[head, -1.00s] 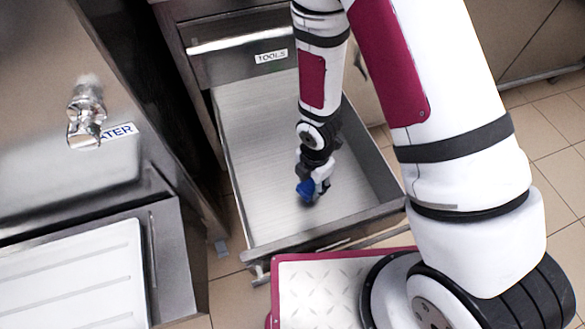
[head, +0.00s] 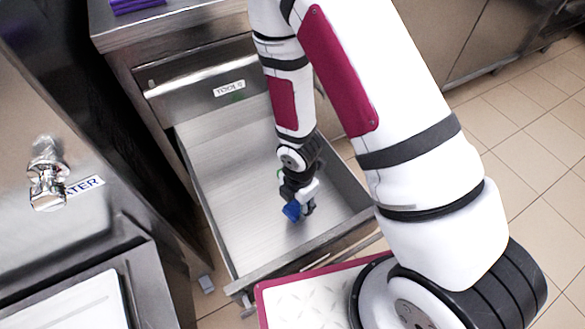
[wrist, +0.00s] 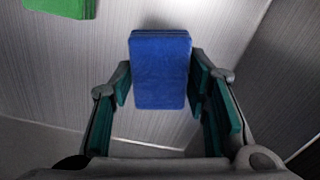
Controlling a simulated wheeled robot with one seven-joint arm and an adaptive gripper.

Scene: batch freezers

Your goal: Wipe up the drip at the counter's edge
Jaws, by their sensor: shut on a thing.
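A blue folded cloth or pad (wrist: 160,68) is between the two fingers of my gripper (wrist: 160,85) in the wrist view. My gripper is shut on it. In the head view my gripper (head: 300,208) is low over the open drawer (head: 228,170), and the blue pad (head: 291,211) shows at its tip. I cannot tell whether the pad touches the drawer floor. A green pad (wrist: 60,7) lies in the drawer at the top left of the wrist view; in the head view it is mostly hidden by my arm. No drip is visible.
A shut drawer labelled TOOLS (head: 229,88) is above the open one. Purple folded cloths (head: 136,5) lie on the counter top (head: 160,30). A tap (head: 47,175) with a WATER label stands at left, above a white board (head: 75,305). Tiled floor is clear at right.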

